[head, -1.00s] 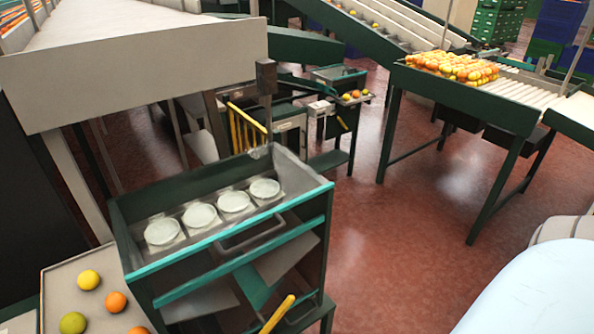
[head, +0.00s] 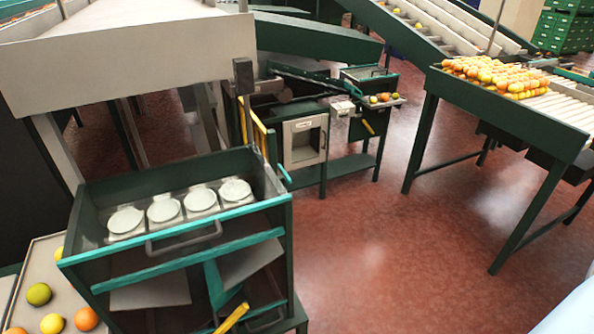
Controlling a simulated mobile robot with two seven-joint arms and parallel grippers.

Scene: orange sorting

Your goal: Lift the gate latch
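No part is clearly recognisable as the gate latch. A yellow barred piece like a gate (head: 259,136) stands behind the near green bin and beside a dark upright post. A yellow lever (head: 232,318) sticks out at the front of the near bin (head: 180,262), cut by the lower picture edge. A smaller yellow lever (head: 368,127) is on the far green stand. A short teal handle (head: 285,173) shows beside the near bin. Neither of my grippers is in view.
Several white discs (head: 164,209) sit in the near bin. A tray (head: 38,262) with loose fruit is at lower left. A cabinet with a window (head: 304,142) stands behind. A roller table (head: 508,108) bears oranges at right. The red floor (head: 390,250) is open between.

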